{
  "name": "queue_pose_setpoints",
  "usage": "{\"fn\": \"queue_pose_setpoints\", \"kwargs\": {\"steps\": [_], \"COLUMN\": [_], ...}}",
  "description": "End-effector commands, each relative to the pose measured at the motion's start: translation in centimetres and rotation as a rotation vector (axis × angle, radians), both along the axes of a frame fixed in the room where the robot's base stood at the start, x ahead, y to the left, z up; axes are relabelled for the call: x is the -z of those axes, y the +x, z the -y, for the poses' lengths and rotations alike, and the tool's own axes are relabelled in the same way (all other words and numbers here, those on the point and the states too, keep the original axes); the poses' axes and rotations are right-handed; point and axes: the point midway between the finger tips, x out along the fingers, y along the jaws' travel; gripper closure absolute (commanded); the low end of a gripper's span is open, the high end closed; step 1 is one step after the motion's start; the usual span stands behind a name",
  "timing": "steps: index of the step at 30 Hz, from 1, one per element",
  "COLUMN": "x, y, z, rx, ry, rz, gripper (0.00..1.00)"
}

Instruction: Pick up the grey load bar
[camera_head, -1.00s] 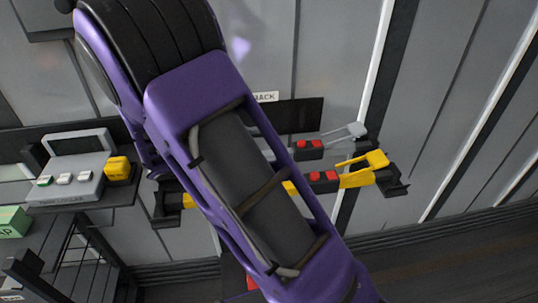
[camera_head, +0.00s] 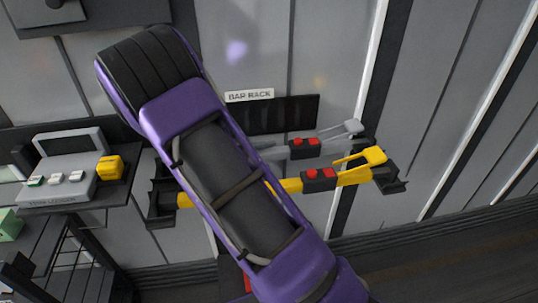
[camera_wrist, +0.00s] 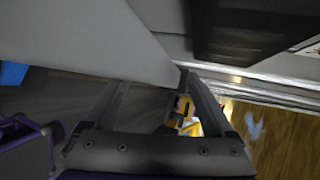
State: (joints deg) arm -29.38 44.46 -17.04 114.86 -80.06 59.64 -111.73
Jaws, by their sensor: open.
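The grey load bar (camera_head: 344,130) lies on the wall rack in the head view, behind and slightly above a yellow bar (camera_head: 354,174). It has a dark block with red buttons near its right end and a grey handle loop. My purple arm hides its left part. My gripper (camera_wrist: 155,82) shows in the wrist view with its two grey fingers apart and nothing clearly held between them. The head view does not show the gripper, so its distance from the grey bar cannot be told. The wrist view does not clearly show the bar.
The rack's dark end bracket (camera_head: 391,180) holds the yellow bar in front of the grey one. A "BAR RACK" sign (camera_head: 249,95) is on the wall above. A shelf at left carries a grey console (camera_head: 62,182) and a yellow block (camera_head: 109,167). A small yellow-orange object (camera_wrist: 182,111) shows beyond the fingers.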

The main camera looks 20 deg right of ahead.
Motion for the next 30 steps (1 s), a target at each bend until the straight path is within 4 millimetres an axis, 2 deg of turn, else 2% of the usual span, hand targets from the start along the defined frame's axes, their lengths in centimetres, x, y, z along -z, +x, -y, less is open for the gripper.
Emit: {"fn": "queue_pose_setpoints", "kwargs": {"steps": [7,21,22,30], "x": [0.04,-0.04,-0.05,-0.24], "y": [0.08,0.1,0.1,0.16], "z": [0.16,0.16,0.15,0.22], "rx": [-0.001,0.001,0.001,0.002], "ry": [0.0,0.0,0.0,-0.002], "rz": [0.0,0.002,0.002,0.006], "gripper": [0.12,0.96,1.0,1.0]}}
